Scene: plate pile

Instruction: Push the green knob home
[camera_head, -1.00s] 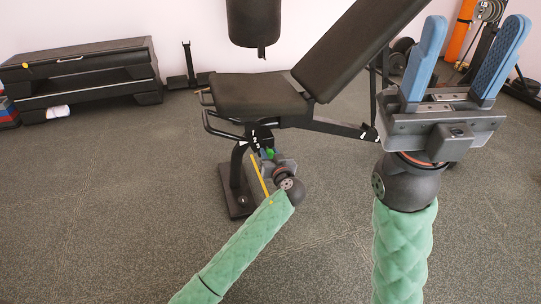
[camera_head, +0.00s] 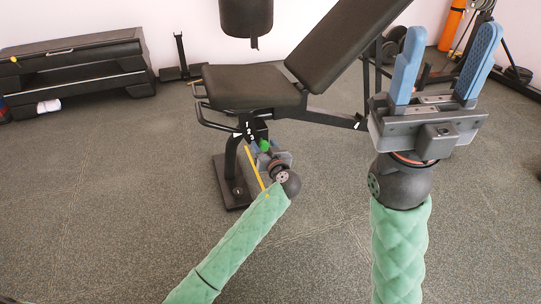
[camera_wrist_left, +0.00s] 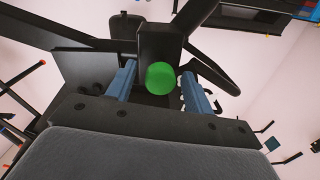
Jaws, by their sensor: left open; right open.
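The green knob (camera_wrist_left: 160,77) shows as a round green end on the bench's dark post (camera_wrist_left: 160,42) in the left wrist view. In the head view the knob (camera_head: 265,145) sits under the seat of the weight bench (camera_head: 252,88), partly hidden by my left gripper. My left gripper (camera_head: 266,150) is open, with its blue fingers on either side of the knob; I cannot tell whether they touch it. In the left wrist view the fingers (camera_wrist_left: 160,84) flank the knob. My right gripper (camera_head: 446,62) is open and empty, raised at the right with fingers upward.
A yellow strip (camera_head: 254,166) hangs beside my left gripper. The bench's base plate (camera_head: 230,183) rests on the floor. Dark stacked steps (camera_head: 75,70) stand at the back left. An orange roll (camera_head: 452,25) stands at the back right.

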